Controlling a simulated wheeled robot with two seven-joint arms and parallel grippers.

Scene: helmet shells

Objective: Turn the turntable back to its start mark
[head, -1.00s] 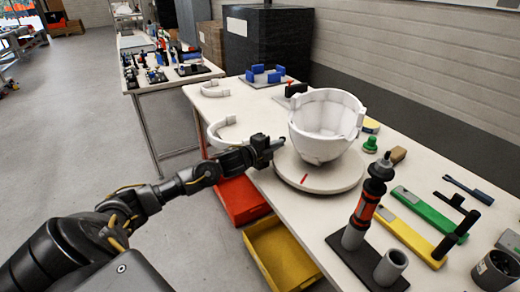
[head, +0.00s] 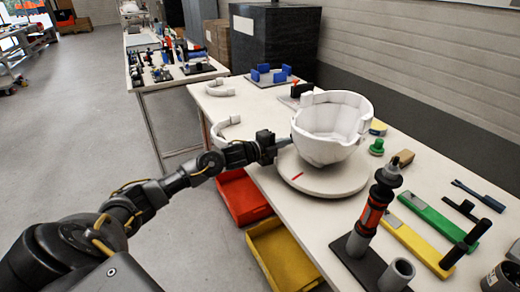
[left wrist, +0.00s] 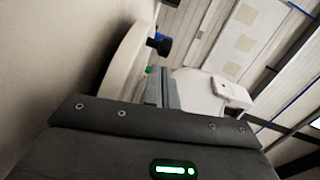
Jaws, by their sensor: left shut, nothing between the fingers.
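The turntable (head: 302,182) is a round white disc on the bench, with a short red mark (head: 297,176) on its front-left top. A white helmet shell (head: 325,148) sits on it, open side up. My left gripper (head: 286,142) is shut and empty, above the disc's left edge, its tips at the shell's lower left side. I cannot tell whether they touch the shell. In the left wrist view the shut fingers (left wrist: 162,85) show beside the white shell (left wrist: 195,92), with the disc's pale edge (left wrist: 125,60) to the left. My right gripper is out of view. No matching bench mark is discernible.
A red bin (head: 243,197) and a yellow bin (head: 284,258) are below the bench's front edge. White curved parts (head: 220,91) lie on the left. A dark stand with a red-and-black tool (head: 374,212), and yellow and green bars (head: 433,217), occupy the right.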

